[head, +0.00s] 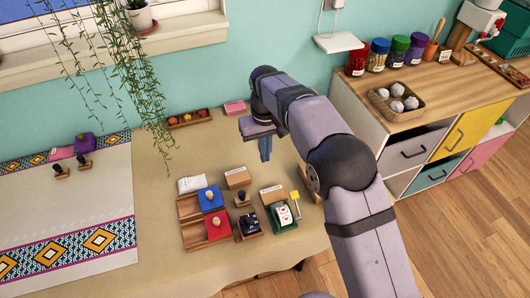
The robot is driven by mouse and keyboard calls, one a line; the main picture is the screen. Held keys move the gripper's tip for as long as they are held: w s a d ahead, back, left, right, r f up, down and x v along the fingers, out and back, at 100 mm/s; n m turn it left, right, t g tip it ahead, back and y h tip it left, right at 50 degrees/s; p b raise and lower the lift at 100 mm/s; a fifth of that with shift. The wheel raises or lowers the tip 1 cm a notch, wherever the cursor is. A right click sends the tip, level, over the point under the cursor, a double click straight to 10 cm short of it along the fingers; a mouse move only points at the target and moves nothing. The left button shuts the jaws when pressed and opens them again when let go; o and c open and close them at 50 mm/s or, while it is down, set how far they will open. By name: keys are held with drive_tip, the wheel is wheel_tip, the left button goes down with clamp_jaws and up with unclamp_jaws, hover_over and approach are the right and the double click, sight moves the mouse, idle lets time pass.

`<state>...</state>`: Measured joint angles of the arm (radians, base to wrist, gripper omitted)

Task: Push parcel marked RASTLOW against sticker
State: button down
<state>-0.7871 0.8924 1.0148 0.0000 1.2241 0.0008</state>
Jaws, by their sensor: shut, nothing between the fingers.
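My gripper (265,157) points down above the tan table, its fingers together and empty. Small brown boxes with pale labels stand below it: one (238,179) at the left and one (271,196) nearer the front. A further brown piece (309,182) is partly hidden behind my arm. The lettering is too small to read, so I cannot tell which parcel is marked RASTLOW. I cannot pick out the sticker for certain. The gripper appears apart from the boxes.
Wooden trays with a blue block (211,200) and a red block (217,228) stand left of the boxes. A dark tray (249,224) and a green tray (284,218) stand in front. A wooden tray (188,119) and pink block (234,107) lie at the back. The table's middle-left is clear.

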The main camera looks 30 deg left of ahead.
sight(275, 197)
drive_tip(key=shift+r, duration=0.2)
drive_tip(key=c, duration=1.6)
unclamp_jaws()
drive_tip(key=o, duration=1)
drive_tip(key=shift+s+d+p, duration=0.3)
drive_tip(key=shift+p, duration=0.35)
drive_tip(key=shift+o, duration=0.4)
drive_tip(key=s+d+p, duration=0.2)
drive_tip(key=s+d+f+p, duration=0.1)
drive_tip(key=s+p, duration=0.1)
drive_tip(key=s+d+f+p, duration=0.1)
drive_tip(key=d, duration=0.1)
drive_tip(key=shift+s+d+f+p, duration=0.1)
drive_tip(key=shift+s+d+p, duration=0.25)
drive_tip(key=shift+s+p, duration=0.05)
drive_tip(key=shift+f, duration=0.1)
drive_tip(key=shift+f+p, duration=0.9)
drive_tip(key=shift+f, duration=2.7)
